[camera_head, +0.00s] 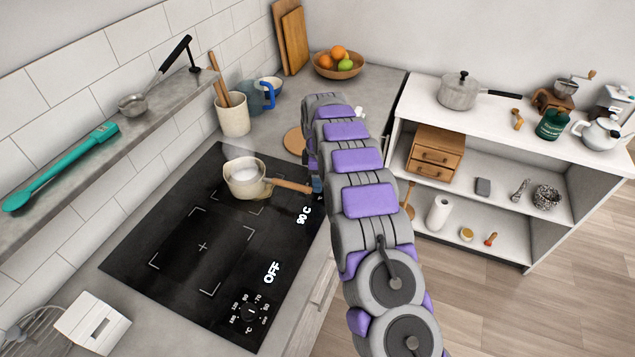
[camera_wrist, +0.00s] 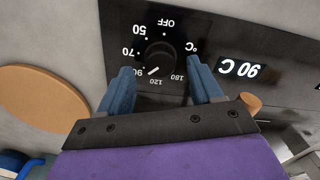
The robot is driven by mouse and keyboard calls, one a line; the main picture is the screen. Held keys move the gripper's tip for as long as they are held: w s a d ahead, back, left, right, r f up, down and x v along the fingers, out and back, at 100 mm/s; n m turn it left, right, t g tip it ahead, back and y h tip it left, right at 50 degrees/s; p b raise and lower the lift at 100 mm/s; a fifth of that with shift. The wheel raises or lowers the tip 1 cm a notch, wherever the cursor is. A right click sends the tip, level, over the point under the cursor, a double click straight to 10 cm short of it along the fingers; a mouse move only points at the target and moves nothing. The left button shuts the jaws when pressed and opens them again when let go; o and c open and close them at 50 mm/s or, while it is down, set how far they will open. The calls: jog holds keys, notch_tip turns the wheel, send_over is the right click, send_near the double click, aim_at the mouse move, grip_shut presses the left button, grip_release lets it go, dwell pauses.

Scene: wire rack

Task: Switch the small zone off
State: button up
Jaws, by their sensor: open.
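The small zone's black knob (camera_wrist: 160,55) shows upside down in the wrist view, its mark pointing at 90. In the head view my arm hides the knob and most of the gripper. A cream saucepan (camera_head: 242,182) with pale contents stands on the small zone (camera_head: 222,197), its wooden handle pointing towards my gripper.
The large zone (camera_head: 203,246) is bare; its display (camera_head: 271,272) reads OFF, above its own knob (camera_head: 248,312). A round wooden board (camera_wrist: 45,105) lies beside the hob. A utensil crock (camera_head: 233,120) and fruit bowl (camera_head: 337,68) stand behind. White shelves (camera_head: 480,235) are at right.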

jog(key=shift+f, duration=0.95)
jog(key=shift+r, duration=0.1)
jog(key=c, duration=1.1)
